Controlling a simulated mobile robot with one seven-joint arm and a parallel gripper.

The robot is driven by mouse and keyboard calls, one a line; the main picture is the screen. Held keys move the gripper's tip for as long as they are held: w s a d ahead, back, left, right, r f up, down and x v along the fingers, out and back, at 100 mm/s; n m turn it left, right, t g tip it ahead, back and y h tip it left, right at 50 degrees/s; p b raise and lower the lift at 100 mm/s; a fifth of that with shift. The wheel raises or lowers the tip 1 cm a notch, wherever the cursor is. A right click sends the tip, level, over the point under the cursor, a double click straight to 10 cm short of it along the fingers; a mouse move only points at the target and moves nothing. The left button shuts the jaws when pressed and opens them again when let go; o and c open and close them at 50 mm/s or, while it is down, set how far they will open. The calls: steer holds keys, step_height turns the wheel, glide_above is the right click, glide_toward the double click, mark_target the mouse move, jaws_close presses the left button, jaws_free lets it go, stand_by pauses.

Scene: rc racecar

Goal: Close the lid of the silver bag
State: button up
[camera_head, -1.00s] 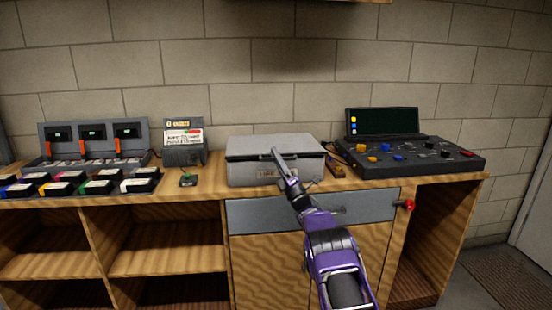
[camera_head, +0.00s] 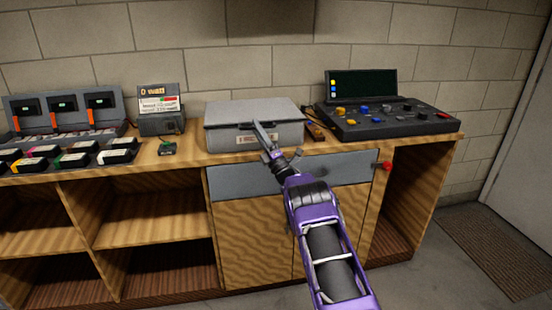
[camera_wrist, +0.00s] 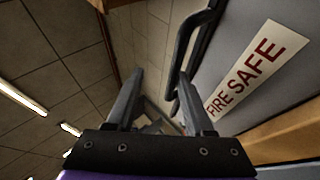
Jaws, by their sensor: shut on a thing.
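The silver bag (camera_head: 226,136), a grey box-like case, stands on the wooden counter. Its lid (camera_head: 235,109) lies down over the body or nearly so, with a dark line along the front seam. Any small gap is hard to tell. My gripper (camera_head: 257,127) is at the bag's front by the black handle, its fingers pointing up and back. In the wrist view, my gripper (camera_wrist: 160,90) has the dark handle bar (camera_wrist: 182,62) by its right finger, beside the "FIRE SAFE" label (camera_wrist: 258,65). My gripper is shut on the handle, though the exact contact is partly hidden.
A control console with a screen (camera_head: 385,117) stands right of the bag. A small display box (camera_head: 160,122) and a charger rack with several batteries (camera_head: 65,115) stand to the left. The wooden counter (camera_head: 185,150) has a red knob (camera_head: 387,166) at its front right.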

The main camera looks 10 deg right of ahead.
steer(key=v, duration=1.4)
steer(key=shift+d, duration=0.25)
